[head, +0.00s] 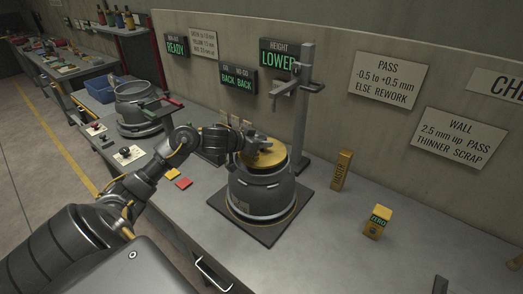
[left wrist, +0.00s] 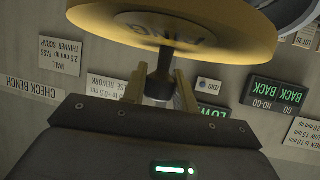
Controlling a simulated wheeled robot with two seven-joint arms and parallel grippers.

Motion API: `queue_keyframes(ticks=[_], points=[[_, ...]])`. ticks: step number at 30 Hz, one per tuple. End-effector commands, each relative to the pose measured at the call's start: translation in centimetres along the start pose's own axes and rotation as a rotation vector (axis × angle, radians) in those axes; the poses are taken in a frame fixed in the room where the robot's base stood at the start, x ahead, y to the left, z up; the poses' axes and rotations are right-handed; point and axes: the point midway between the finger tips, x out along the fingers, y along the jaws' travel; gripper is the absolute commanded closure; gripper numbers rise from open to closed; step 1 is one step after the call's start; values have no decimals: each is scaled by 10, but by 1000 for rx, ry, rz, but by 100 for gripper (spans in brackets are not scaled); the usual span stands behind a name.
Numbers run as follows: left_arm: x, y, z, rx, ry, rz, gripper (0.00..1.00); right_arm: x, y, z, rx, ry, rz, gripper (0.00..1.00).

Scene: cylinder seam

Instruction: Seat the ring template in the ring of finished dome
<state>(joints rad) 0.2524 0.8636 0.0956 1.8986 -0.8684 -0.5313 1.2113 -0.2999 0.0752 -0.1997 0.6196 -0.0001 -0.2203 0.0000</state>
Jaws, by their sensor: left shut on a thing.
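The ring template is a yellow disc (head: 265,154) at the top of the finished dome (head: 262,190), a grey cylinder-shaped vessel on a dark square plate. My left gripper (head: 250,143) is at the disc from above and left. In the left wrist view my left gripper (left wrist: 160,88) is shut on the dark stem of the ring template (left wrist: 175,30), whose yellow face carries partly hidden lettering. Whether the disc touches the dome's ring or is just above it, I cannot tell. My right gripper is not in view.
A height stand (head: 303,110) rises right behind the dome. A yellow upright block (head: 341,170) and a ZERO block (head: 376,222) stand to the right. Another grey vessel (head: 135,105) stands back left. Red and yellow tags (head: 184,183) lie left of the dome. The front right bench is mostly clear.

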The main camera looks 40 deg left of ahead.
Motion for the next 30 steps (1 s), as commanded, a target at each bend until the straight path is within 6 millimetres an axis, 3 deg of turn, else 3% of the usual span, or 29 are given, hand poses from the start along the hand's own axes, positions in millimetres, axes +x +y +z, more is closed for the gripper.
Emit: queue_keyframes(ticks=[9, 22, 23, 27, 30], points=[[16, -4, 28, -3, 0, 0, 100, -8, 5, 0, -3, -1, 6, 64], [19, -4, 35, 0, 1, 0, 100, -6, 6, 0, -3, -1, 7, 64], [19, -4, 35, 0, -1, 0, 68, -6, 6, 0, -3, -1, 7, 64], [19, -4, 35, 0, -1, 0, 50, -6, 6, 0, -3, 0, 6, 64], [19, -4, 35, 0, 0, 0, 50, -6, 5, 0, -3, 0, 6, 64]])
